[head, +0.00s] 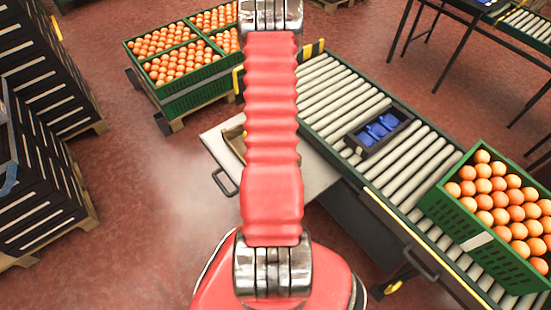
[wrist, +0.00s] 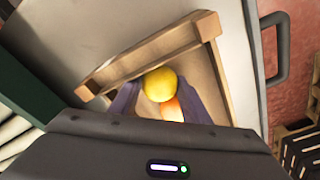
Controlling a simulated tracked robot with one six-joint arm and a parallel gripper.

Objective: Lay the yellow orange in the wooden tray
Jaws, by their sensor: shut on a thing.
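The yellow orange (wrist: 159,84) sits between the fingertips of my gripper (wrist: 159,88) in the wrist view, and the gripper is shut on it. It is over the inside of the wooden tray (wrist: 206,27); whether it touches the tray floor I cannot tell. A redder orange (wrist: 172,110) shows just below it in the picture, between the fingers and partly hidden. In the head view only the left part of the wooden tray (head: 233,132) shows. My red arm hides the rest, with the gripper and the yellow orange.
The tray is on a pale table (head: 222,152) with a dark handle, beside a roller conveyor (head: 335,92). On the conveyor are a dark box with blue items (head: 379,130) and a green crate of oranges (head: 437,205). Black crates (head: 35,190) are stacked at left.

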